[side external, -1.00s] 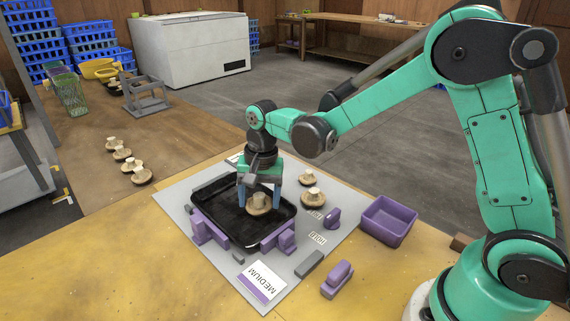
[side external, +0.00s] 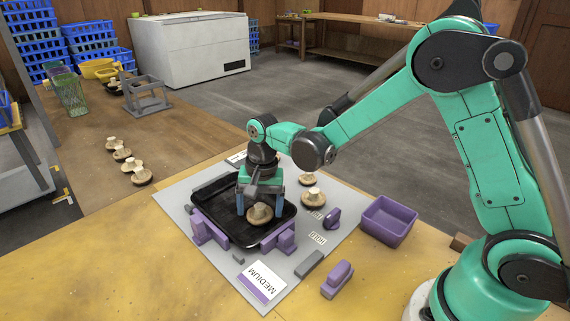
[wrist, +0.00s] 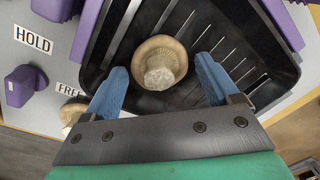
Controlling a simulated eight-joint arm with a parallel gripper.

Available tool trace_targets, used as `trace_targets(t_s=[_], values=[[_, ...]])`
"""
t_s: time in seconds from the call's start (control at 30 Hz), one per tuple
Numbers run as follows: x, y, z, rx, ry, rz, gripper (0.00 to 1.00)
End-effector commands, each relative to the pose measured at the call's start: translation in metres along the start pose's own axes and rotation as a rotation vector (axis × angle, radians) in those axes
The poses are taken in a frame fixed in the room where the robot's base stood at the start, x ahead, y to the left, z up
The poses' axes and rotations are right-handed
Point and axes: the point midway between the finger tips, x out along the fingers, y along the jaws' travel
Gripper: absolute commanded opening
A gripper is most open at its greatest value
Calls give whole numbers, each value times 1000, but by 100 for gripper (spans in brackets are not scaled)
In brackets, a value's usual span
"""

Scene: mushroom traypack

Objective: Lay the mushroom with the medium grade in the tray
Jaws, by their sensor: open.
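A pale brown mushroom (side external: 259,215) rests stem up in the black tray (side external: 207,219), near its front right side in the side view. It also shows in the wrist view (wrist: 160,60), with its cap against the slotted tray floor (wrist: 100,62). My gripper (side external: 261,212) is open over the tray, with one blue finger on each side of the mushroom. In the wrist view, gaps show between the mushroom and both fingers. A sheet marked MEDIUM (side external: 261,283) lies in front of the tray.
Two more mushrooms (side external: 313,196) stand right of the tray near the FREE and HOLD labels. Purple blocks (side external: 208,231) flank the tray's front edge. A purple bin (side external: 388,222) stands at right. Several mushrooms (side external: 122,153) sit in a row on the brown surface at left.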

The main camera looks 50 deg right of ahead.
Motion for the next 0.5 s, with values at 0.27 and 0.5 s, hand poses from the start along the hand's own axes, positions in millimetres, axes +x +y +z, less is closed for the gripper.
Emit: trace_targets(t_s=[0.27, 0.5], values=[[-48, 0, 0, 0, 0, 0, 82], [-94, 0, 0, 0, 0, 0, 82]])
